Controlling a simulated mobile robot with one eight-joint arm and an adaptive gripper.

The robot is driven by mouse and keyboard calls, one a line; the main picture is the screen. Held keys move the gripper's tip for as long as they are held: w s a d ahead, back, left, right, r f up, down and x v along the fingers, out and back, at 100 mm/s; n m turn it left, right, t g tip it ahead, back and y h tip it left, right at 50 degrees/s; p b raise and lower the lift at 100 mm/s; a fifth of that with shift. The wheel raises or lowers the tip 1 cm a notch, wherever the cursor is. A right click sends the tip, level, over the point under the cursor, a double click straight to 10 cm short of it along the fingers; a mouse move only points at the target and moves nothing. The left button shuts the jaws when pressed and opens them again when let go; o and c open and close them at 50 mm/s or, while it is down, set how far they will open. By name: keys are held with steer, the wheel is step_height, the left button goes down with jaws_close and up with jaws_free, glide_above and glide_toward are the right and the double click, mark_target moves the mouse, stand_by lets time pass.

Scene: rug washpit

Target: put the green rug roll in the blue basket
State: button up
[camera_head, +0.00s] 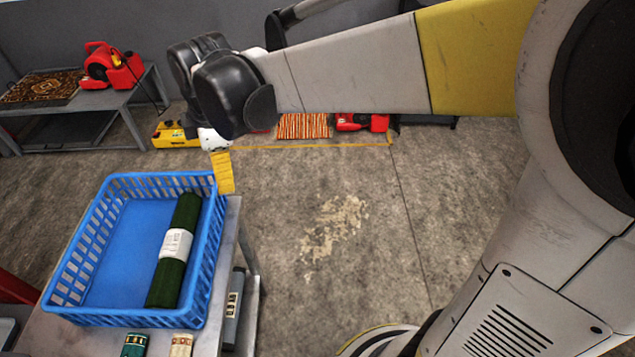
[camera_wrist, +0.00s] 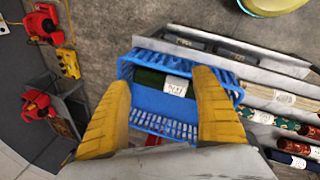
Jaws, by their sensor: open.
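The dark green rug roll (camera_head: 184,215) with a white label band lies lengthwise inside the blue basket (camera_head: 62,285), along its right side. The basket stands on a grey metal table. My gripper (camera_head: 222,172) is at the basket's far right corner, with one yellow finger showing; the other is hidden in that view. In the wrist view my gripper (camera_wrist: 162,80) has two yellow fingers spread wide apart with nothing held between them. That view also shows the roll (camera_wrist: 150,78) in the basket (camera_wrist: 158,102), beyond the fingers.
A green roll (camera_head: 134,346) and a cream roll (camera_head: 181,346) lie in front of the basket. A grey roll (camera_head: 234,300) is on a lower level of the table (camera_head: 80,340). A bench with a red machine (camera_head: 112,66) stands at the back left. The floor to the right is open.

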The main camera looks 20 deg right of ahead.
steer(key=s+d+r+m+t+h, duration=0.1)
steer(key=s+d+m+t, duration=0.3)
steer(key=s+d+m, duration=1.1)
steer(key=d+m, duration=0.1)
steer(key=m, duration=0.1)
steer(key=shift+s+d+m, duration=0.2)
steer(key=shift+s+m, duration=0.15)
steer(key=shift+m, duration=0.05)
